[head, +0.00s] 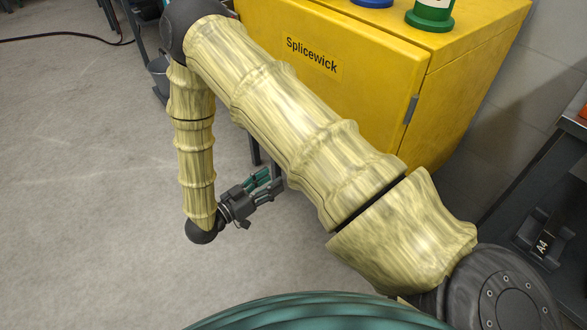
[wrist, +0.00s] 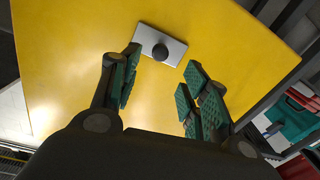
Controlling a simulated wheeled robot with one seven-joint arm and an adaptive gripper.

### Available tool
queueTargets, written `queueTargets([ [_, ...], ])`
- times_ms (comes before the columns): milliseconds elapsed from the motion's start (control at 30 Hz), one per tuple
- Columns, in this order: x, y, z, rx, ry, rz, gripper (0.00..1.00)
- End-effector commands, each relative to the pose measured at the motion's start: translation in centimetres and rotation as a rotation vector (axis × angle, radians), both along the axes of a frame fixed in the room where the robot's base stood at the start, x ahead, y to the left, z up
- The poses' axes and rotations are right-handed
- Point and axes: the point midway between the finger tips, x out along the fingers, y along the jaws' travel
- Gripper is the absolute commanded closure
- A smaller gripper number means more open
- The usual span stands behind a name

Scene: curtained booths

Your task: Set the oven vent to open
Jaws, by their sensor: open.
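A small grey metal plate (wrist: 177,51) with a round dark knob (wrist: 160,52) sits on a yellow panel in the wrist view. It looks like the oven vent control, but no label is readable there. In the head view my gripper (head: 273,181) is beside the yellow cabinet (head: 390,75), low and partly behind my arm. The plate and knob are hidden in the head view.
The cabinet carries a "Splicewick" label (head: 312,55). A green-based container (head: 430,15) and a blue item stand on its top. A dark shelf unit marked A4 (head: 541,245) is at the right. Grey floor (head: 90,180) is clear at the left.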

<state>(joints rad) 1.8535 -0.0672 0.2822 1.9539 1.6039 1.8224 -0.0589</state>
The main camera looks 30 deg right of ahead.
Motion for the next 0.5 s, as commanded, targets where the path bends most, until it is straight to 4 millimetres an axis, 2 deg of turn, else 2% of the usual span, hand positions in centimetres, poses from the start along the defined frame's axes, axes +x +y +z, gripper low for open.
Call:
queueTargets([
  [500, 1.0, -7.8, -0.2, 0.001, 0.001, -0.001, 0.54],
])
